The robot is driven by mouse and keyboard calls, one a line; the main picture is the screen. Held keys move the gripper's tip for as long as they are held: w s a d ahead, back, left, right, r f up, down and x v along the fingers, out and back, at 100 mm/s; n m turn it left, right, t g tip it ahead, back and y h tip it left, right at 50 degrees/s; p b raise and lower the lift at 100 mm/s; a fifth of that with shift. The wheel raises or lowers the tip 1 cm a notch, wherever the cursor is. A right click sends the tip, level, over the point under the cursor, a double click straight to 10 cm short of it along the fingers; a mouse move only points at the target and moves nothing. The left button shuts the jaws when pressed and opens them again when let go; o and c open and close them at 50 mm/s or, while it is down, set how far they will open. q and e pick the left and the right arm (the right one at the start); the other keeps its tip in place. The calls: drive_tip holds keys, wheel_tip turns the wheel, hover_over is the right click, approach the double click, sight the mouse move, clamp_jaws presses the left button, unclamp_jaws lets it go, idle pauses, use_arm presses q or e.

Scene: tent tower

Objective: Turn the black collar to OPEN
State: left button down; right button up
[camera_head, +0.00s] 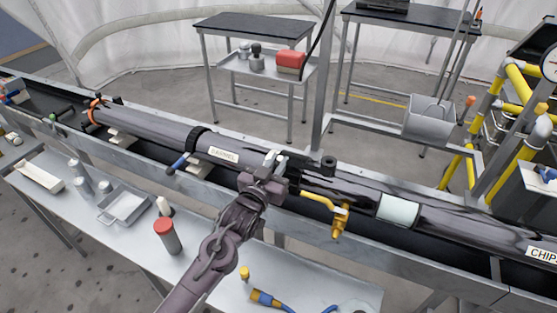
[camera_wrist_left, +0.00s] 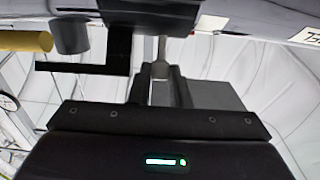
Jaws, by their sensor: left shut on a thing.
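The black collar (camera_head: 294,172) sits around the long grey tube, right of the label plate, with a dark knob (camera_head: 328,162) to its right. My left gripper (camera_head: 275,160) reaches up from below and is at the collar's left side. In the left wrist view my gripper (camera_wrist_left: 160,88) is shut on a narrow light tab (camera_wrist_left: 160,66) below the black collar block (camera_wrist_left: 150,14). The gripper hides part of the collar, and I cannot read any OPEN mark. My right gripper is out of view.
The grey tube (camera_head: 150,124) lies along a metal trough. A yellow valve handle (camera_head: 340,220) hangs just right of my gripper, and a blue-handled black ring (camera_head: 197,138) is to the left. A red-capped bottle (camera_head: 167,236) and a tray (camera_head: 125,204) stand on the near bench.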

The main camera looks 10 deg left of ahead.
use_arm(q)
drive_tip(key=shift+s+f, duration=0.2)
drive_tip(key=shift+f, duration=0.55)
drive_tip(key=c, duration=1.6)
unclamp_jaws()
drive_tip(key=shift+w+r, duration=0.1)
drive_tip(key=shift+r, duration=0.1)
drive_tip(key=s, duration=0.2)
drive_tip(key=s+a+b, duration=0.1)
drive_tip(key=s, duration=0.2)
drive_tip(key=s+b, duration=0.1)
drive_tip(key=s, duration=0.1)
drive_tip(key=shift+s+a, duration=0.25)
drive_tip(key=shift+s, duration=0.1)
